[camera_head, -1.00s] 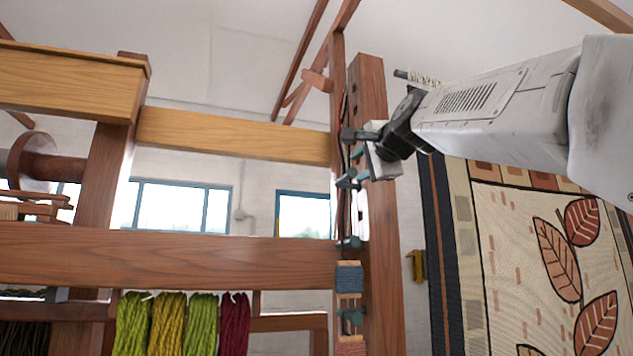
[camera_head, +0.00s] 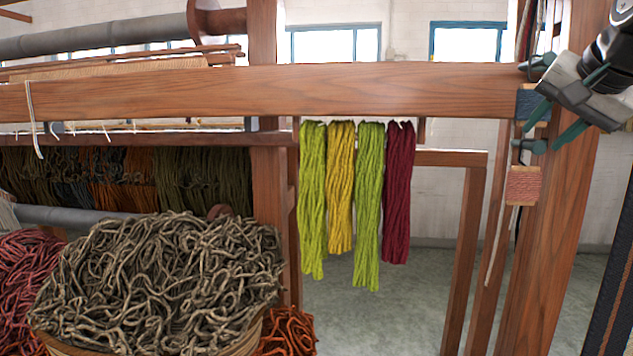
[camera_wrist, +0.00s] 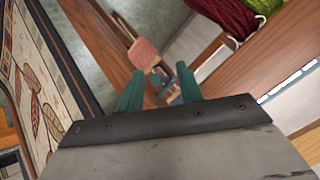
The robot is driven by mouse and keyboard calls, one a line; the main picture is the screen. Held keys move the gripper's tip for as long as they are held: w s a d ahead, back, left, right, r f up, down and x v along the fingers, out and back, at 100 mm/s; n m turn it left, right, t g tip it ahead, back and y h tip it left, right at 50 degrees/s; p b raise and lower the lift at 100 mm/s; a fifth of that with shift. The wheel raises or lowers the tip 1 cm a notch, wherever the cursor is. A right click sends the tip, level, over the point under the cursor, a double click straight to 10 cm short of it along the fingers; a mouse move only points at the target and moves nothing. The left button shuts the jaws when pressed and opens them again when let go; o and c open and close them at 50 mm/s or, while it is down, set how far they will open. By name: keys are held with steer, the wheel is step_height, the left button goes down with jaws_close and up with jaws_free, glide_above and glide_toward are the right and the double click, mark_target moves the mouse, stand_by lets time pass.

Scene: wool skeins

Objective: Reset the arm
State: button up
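My gripper (camera_head: 543,134) is at the upper right in the head view, in front of the wooden loom post (camera_head: 560,230). Its two teal fingers point down and left. In the wrist view the fingers of my gripper (camera_wrist: 160,68) stand apart, with no object held between them. The post, a pink-wound spool (camera_wrist: 143,54) and a dark peg show beyond the fingertips. That spool (camera_head: 523,186) hangs beside the post in the head view. I cannot tell whether a finger touches the post.
Green (camera_head: 312,200), yellow (camera_head: 340,185), second green (camera_head: 368,205) and dark red (camera_head: 398,190) skeins hang under the loom beam (camera_head: 400,90). A basket of grey-brown yarn (camera_head: 160,285) stands lower left. Floor (camera_head: 420,290) shows below the skeins.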

steer(key=s+a+f+n+g, duration=0.3)
steer(key=s+f, duration=0.4)
steer(key=f, duration=0.2)
steer(key=s+a+f+n+g, duration=0.2)
steer(key=s+a+f+n, duration=0.1)
steer(key=s+f, duration=0.5)
steer(key=s+a+f+n+g, duration=0.3)
steer(key=s+f, duration=0.4)
steer(key=f, duration=0.5)
steer(key=shift+s+a+f+g, duration=0.15)
steer(key=shift+s+a+g, duration=0.15)
steer(key=shift+a, duration=0.1)
